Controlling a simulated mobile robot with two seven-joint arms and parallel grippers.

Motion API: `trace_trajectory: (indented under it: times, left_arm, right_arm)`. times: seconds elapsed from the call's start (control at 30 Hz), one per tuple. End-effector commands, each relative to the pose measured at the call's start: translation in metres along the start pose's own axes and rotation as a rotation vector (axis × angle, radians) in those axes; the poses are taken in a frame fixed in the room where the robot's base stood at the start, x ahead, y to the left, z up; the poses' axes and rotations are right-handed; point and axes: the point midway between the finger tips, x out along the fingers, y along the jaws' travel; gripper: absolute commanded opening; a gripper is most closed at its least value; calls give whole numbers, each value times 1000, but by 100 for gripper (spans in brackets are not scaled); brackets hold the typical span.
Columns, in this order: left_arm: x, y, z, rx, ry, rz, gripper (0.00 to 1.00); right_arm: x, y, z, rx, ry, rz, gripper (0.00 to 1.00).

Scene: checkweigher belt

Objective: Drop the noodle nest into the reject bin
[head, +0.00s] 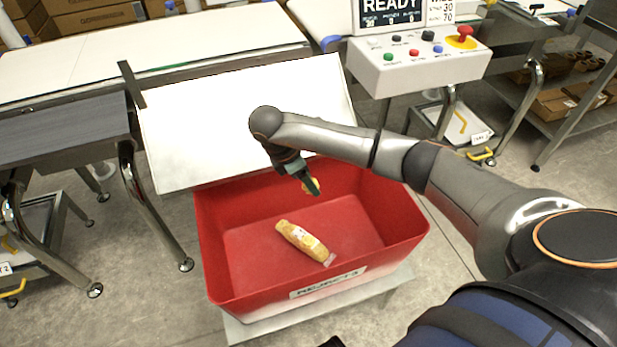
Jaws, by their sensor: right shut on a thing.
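The red reject bin (232,276) stands in the middle of the head view, with a label on its front. My right gripper (313,188) is over the back part of the bin, pointing down. It is shut on a small yellow thing, the noodle nest (316,183), mostly hidden by the fingers. The nest appears to be above the bin floor, inside the outline of the rim; its exact height is hard to tell. My left gripper is not in view.
A yellow wrapped packet (304,241) lies on the bin floor. A white sloped chute (195,130) rises behind the bin. A control box (420,65) with buttons stands at the back right. A white belt (150,55) runs behind.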

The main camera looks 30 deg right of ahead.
Motion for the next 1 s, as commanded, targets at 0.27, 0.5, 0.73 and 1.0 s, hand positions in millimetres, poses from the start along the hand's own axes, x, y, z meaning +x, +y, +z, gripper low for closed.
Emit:
trace_trajectory:
  times: [0.27, 0.5, 0.73, 1.0]
  left_arm:
    - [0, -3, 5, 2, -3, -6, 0]
    - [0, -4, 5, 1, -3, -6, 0]
    - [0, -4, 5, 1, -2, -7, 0]
    - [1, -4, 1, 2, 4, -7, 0]
  right_arm:
    - [7, 0, -3, -1, 1, 1, 2]
    - [7, 0, -3, -1, 1, 1, 71]
    - [7, 0, -3, -1, 1, 1, 89]
    - [1, 1, -3, -1, 2, 3, 89]
